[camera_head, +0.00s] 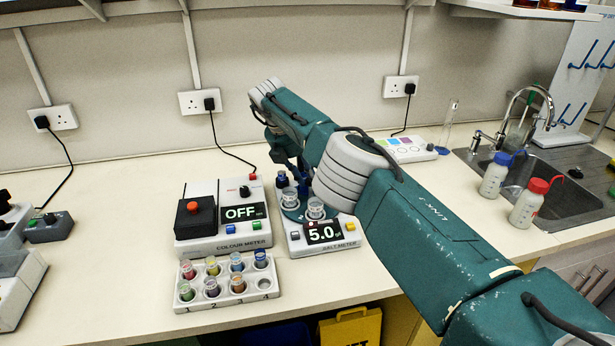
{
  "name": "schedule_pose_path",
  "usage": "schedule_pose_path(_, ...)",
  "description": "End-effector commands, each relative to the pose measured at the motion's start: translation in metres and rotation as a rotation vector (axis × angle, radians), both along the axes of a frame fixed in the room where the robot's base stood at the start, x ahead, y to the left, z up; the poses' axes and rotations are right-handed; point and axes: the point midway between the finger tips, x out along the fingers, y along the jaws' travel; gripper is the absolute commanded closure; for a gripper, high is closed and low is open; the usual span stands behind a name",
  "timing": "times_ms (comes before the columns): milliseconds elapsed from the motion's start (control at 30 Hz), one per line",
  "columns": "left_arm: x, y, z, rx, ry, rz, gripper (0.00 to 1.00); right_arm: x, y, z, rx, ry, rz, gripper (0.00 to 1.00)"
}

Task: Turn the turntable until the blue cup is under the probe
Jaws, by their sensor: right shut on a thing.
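The turntable (301,217), a dark blue-green disc, sits at the back of the salt meter (325,248), whose display reads 5.0. Clear cups stand on its front part, one at the left (290,200) and one at the front (316,209). A small dark blue cup (281,181) shows at its back left. My right gripper (297,180) reaches down over the turntable from behind. It is shut, apparently on a part of the turntable; its fingertips are mostly hidden. The probe cannot be made out behind my right arm. My left gripper is out of view.
The colour meter (222,222), reading OFF, stands directly left of the salt meter. A rack (228,287) of several coloured vials lies in front of it. Two wash bottles and a sink (555,185) are at the right.

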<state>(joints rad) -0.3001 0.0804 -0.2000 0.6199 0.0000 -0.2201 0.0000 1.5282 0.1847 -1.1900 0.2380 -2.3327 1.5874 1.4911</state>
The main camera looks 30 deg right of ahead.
Motion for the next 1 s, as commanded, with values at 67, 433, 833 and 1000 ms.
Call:
schedule_pose_path(67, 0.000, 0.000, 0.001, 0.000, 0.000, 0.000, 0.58, 0.003, -0.004, 0.006, -0.011, -0.012, -0.001, 1.00)
schedule_pose_path(433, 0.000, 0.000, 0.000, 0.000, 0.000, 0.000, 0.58, 0.001, -0.002, 0.003, -0.005, -0.005, 0.000, 0.58)
schedule_pose_path(833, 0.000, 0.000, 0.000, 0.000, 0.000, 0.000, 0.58, -0.001, 0.017, 0.053, -0.006, -0.008, 0.000, 0.58)
schedule_pose_path(1000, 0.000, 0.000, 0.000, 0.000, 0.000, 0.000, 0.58, -0.002, 0.024, 0.069, -0.006, -0.007, -0.002, 0.58)
